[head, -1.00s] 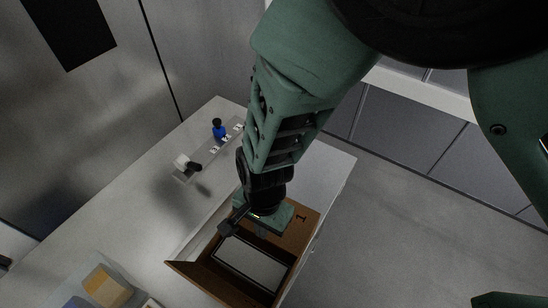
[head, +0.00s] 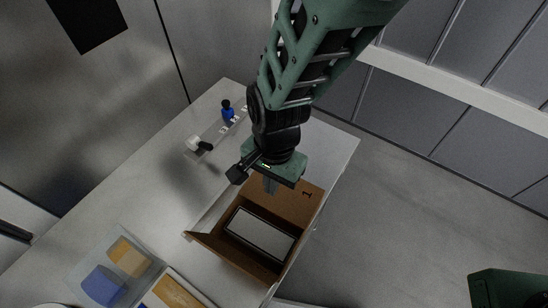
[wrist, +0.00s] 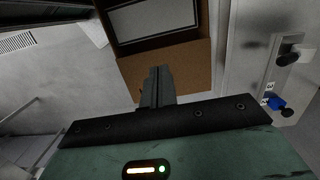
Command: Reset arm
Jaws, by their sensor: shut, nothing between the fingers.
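My gripper (head: 270,184) hangs over the back part of an open brown box (head: 213,246) in the head view. Its fingers are shut with nothing between them. In the wrist view the closed fingers (wrist: 157,84) point toward the brown box (wrist: 190,68), whose inside shows at the top. A flat pale panel with a dark border (head: 262,235) lies in the box. The box flap bears a "1" mark. Whether the fingertips touch the flap I cannot tell.
The box stands on a pale counter (head: 150,205). A clear rack with a blue-topped item (head: 227,112) and a white-and-black item (head: 197,145) stands at the back. A clear tray with yellow and blue blocks (head: 118,265) is at front left. Open floor lies right.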

